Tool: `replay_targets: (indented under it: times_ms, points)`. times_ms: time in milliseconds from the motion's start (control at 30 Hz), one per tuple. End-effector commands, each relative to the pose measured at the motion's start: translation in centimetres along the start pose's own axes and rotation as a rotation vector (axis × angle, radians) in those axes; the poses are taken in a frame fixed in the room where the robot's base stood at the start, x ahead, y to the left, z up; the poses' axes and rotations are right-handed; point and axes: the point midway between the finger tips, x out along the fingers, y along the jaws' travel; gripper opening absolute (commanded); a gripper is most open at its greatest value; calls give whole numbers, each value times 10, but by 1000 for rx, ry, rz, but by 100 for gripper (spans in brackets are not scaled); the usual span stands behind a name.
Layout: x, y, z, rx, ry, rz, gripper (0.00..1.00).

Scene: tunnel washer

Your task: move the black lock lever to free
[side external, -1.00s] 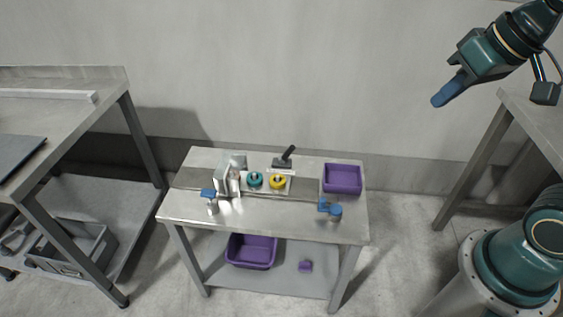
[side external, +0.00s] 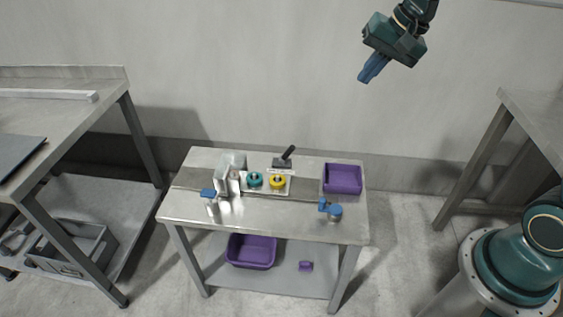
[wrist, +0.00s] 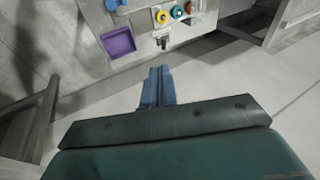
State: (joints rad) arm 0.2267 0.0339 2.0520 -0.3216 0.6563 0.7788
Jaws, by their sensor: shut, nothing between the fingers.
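The black lock lever (side external: 288,153) stands at the back of the steel table in the side view, tilted up to the right from its dark base. In the wrist view a small black part (wrist: 162,42) shows below the yellow knob, probably the lever. My gripper (side external: 366,79) is shut and empty, high in the air, above and to the right of the lever and well apart from it. Its blue fingers (wrist: 158,72) lie together in the wrist view.
A yellow knob (side external: 278,182) and a teal knob (side external: 255,180) sit in front of the lever. A purple bin (side external: 342,179) stands to its right. A grey bracket (side external: 226,176) and blue fittings (side external: 331,210) are also on the table. The air between is clear.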

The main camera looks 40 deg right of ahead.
Motion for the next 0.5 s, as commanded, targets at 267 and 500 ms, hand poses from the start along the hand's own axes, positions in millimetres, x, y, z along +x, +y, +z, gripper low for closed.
replay_targets:
  times_ms: [267, 500]
  points:
    - [43, -3, -36, 188, -45, -25, 0]
    - [82, 0, -64, 354, -84, -49, 0]
